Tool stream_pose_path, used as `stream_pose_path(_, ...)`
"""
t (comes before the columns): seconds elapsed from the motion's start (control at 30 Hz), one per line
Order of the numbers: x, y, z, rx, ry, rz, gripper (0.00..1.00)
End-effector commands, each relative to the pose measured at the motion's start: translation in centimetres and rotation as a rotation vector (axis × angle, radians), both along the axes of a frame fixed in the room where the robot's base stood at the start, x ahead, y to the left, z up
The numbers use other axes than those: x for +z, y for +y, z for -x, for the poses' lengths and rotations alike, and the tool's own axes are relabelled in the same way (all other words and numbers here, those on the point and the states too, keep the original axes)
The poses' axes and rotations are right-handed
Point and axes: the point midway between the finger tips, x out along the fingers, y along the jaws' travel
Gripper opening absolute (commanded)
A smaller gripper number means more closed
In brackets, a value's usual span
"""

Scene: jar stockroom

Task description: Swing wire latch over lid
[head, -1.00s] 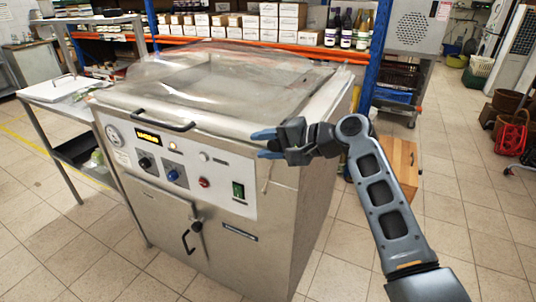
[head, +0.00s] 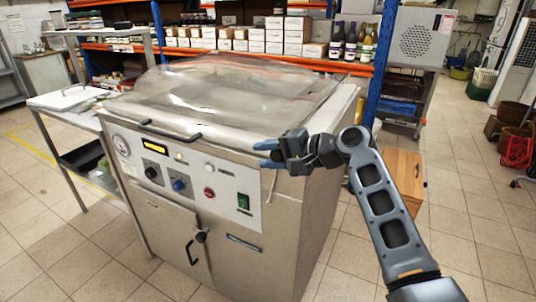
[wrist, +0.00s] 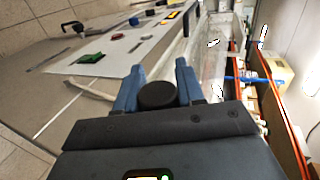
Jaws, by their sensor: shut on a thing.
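The clear domed lid (head: 235,85) lies over the top of a steel machine (head: 270,250). A thin pale wire (head: 271,184), which looks like the wire latch, hangs at the machine's front right corner below my gripper (head: 268,154). A pale line also shows at the left of the wrist view (wrist: 62,119). My gripper's blue fingers (wrist: 158,72) close around a round black knob (wrist: 157,96). The knob's join to the wire is hidden. My gripper is at the upper front right corner of the machine, beside the lid's edge.
The control panel (head: 225,185) has a green switch (head: 243,201) and several knobs. A black handle bar (head: 170,132) crosses the front edge. A side table (head: 70,105) stands left. A wooden box (head: 402,178) stands behind my arm. Tiled floor is open at the right.

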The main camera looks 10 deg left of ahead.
Motion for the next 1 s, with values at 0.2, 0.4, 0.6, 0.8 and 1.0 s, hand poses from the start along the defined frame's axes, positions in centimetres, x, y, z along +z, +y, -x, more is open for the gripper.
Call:
stream_pose_path(0.2, -1.40, 0.29, 0.51, 0.010, 0.016, 0.015, 0.00)
stream_pose_path(0.4, -1.41, 0.30, 0.52, 0.011, 0.017, 0.015, 0.00)
stream_pose_path(0.6, -1.39, 0.30, 0.52, 0.011, 0.017, 0.015, 0.44)
stream_pose_path(0.8, -1.03, 0.21, 0.38, 0.008, 0.012, 0.010, 0.59)
stream_pose_path(1.0, -0.65, 0.03, 0.25, 0.004, 0.009, 0.006, 0.59)
